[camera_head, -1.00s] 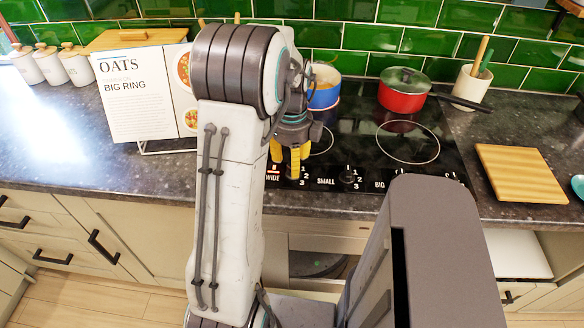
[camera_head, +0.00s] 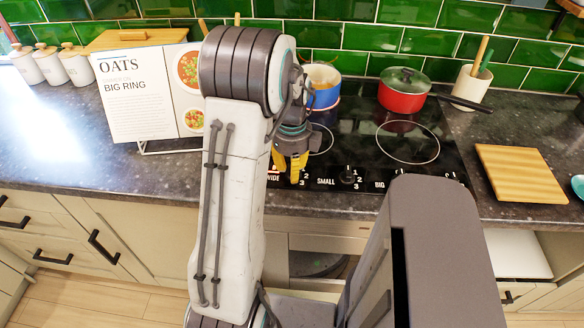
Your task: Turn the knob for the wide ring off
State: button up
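The black cooktop (camera_head: 362,140) has a front row of controls labelled WIDE, SMALL and BIG. My gripper (camera_head: 291,168) points down at the WIDE control, its yellow fingers just right of the WIDE label (camera_head: 272,178). The fingers cover the wide-ring knob, so its pointer is hidden. I cannot tell whether they are closed on it. A small red mark shows above the WIDE label. The knob for the small ring (camera_head: 348,176) is uncovered, with 1, 2, 3 beside it. The BIG knob is mostly hidden by my own body.
A blue pot (camera_head: 323,92) stands at the back behind my gripper. A red lidded pot (camera_head: 402,94) stands at the back right. A cutting board (camera_head: 519,172) lies on the right counter. A recipe stand (camera_head: 140,100) reading OATS and BIG RING is left of my arm.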

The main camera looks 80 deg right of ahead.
grip_shut()
jog(key=n+b, duration=0.1)
jog(key=n, duration=0.5)
jog(key=shift+s+n, duration=0.15)
jog(key=shift+n, duration=0.25)
jog(key=n+b, duration=0.1)
jog(key=n, duration=0.5)
jog(key=shift+s, duration=0.15)
jog(key=n, duration=0.4)
jog(key=shift+s, duration=0.1)
jog(key=n, duration=0.3)
jog(key=shift+n+b, duration=0.3)
jog(key=n, duration=0.6)
jog(key=shift+d+f, duration=0.1)
jog(key=shift+d, duration=0.05)
jog(key=shift+n, duration=0.4)
